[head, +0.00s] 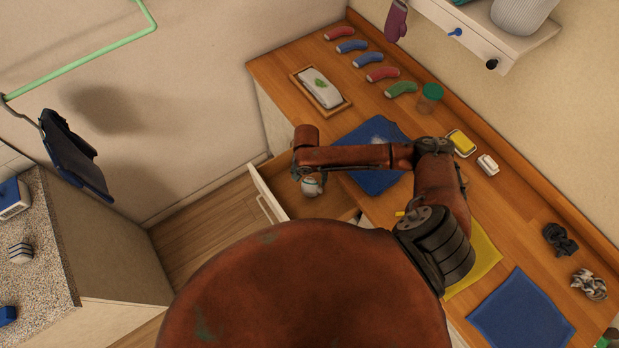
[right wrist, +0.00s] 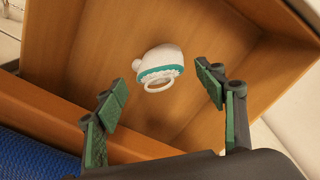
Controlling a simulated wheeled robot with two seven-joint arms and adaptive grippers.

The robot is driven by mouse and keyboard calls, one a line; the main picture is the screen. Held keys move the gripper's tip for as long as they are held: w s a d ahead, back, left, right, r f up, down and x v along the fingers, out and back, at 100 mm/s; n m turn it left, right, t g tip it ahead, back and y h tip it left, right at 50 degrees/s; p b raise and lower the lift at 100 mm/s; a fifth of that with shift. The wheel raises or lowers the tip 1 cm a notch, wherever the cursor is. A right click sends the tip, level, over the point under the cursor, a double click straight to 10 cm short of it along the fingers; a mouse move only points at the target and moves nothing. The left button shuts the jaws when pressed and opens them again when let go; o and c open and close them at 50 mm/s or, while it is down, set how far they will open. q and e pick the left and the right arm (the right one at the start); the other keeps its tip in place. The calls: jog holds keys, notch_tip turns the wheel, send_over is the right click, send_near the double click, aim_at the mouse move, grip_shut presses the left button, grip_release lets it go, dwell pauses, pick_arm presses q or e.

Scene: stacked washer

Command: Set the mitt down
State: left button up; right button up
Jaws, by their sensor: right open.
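A white mitt with a teal band and a white loop (right wrist: 160,60) is in the open wooden drawer (right wrist: 95,45) in the right wrist view. My right gripper (right wrist: 163,84) is open, its green-padded fingers apart on either side of the mitt in the picture and not touching it. In the head view a small whitish shape (head: 312,186), likely the mitt, shows in the drawer below my right arm, which hides most of the gripper. A purple mitt (head: 396,20) hangs below the shelf. My left gripper is not in view.
The wooden counter (head: 420,125) holds several socks (head: 352,46), a tray with a white item (head: 320,90), a jar (head: 430,97), and blue (head: 520,312) and yellow cloths (head: 485,258). Speckled counter (head: 50,235) stands lower left.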

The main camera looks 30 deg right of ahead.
notch_tip(320, 180, up, 12)
jog(key=shift+w+a+p, duration=0.15)
jog(key=shift+a+p, duration=0.05)
jog(key=shift+p, duration=0.15)
